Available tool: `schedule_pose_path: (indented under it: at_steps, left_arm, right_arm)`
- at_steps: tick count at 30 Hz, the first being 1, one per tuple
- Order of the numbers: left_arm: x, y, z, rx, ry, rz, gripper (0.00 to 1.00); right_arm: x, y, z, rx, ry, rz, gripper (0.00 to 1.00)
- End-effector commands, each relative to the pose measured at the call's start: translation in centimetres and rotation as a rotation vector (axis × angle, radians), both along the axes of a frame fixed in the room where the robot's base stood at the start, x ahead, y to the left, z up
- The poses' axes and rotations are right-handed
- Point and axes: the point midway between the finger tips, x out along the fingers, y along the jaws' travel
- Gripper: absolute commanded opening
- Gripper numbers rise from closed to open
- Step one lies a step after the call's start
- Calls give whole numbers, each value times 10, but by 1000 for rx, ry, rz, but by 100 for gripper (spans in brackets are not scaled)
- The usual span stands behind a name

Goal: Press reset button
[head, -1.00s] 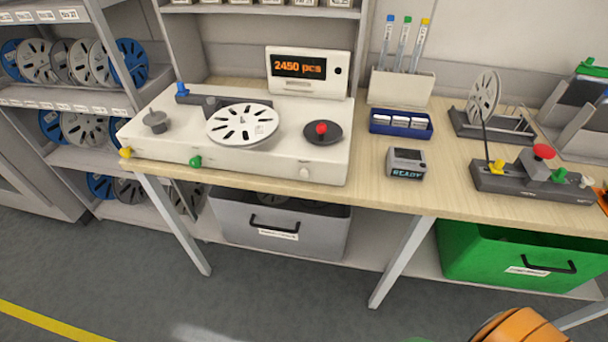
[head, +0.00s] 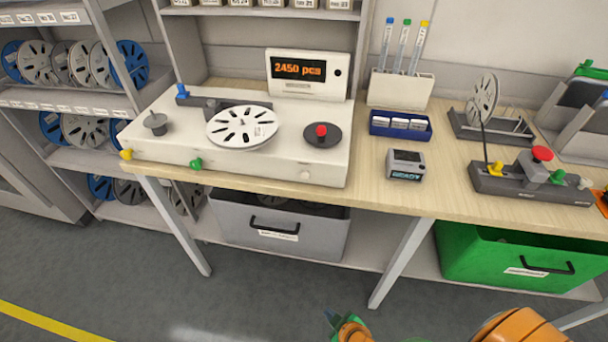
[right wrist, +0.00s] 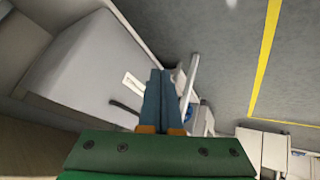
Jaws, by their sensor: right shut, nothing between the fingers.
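The white reel counter (head: 270,165) stands on the bench at the left, with a display (head: 298,69) reading "2450 pcs". It has a blue button (head: 182,91), a yellow one (head: 126,154), a green one (head: 196,164) and a pale one (head: 305,174) around its edges. I cannot read which button is the reset. My right gripper (head: 333,317) shows at the bottom of the head view, low in front of the bench and apart from the counter. In the right wrist view its fingers (right wrist: 161,82) are together and empty. My left gripper is out of view.
A slotted reel (head: 241,127) and a red-knobbed hub (head: 321,132) sit on the counter. A small grey device (head: 406,164), a blue box (head: 400,125) and a dark fixture with coloured knobs (head: 530,186) stand to the right. Grey (head: 280,239) and green (head: 520,262) bins sit below.

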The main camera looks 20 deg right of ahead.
Motion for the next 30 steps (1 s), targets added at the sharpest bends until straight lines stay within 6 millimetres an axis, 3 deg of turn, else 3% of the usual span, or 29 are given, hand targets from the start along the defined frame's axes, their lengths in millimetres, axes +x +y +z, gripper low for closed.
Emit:
schedule_pose_path:
  at_steps: [3, 9, 15, 18, 24, 30]
  left_arm:
    - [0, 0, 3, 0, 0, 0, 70]
    - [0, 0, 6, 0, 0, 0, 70]
    - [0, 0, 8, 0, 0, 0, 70]
    - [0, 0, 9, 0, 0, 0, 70]
    - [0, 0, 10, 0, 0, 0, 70]
    - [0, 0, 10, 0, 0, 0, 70]
  right_arm:
    - [42, 4, 43, -31, -161, 60, 0]
    - [99, 12, 124, -106, -429, 165, 0]
    - [133, 21, 210, -205, -672, 268, 0]
    - [140, 25, 243, -249, -759, 306, 0]
    - [144, 29, 273, -297, -839, 344, 0]
    - [145, 29, 275, -301, -843, 346, 0]
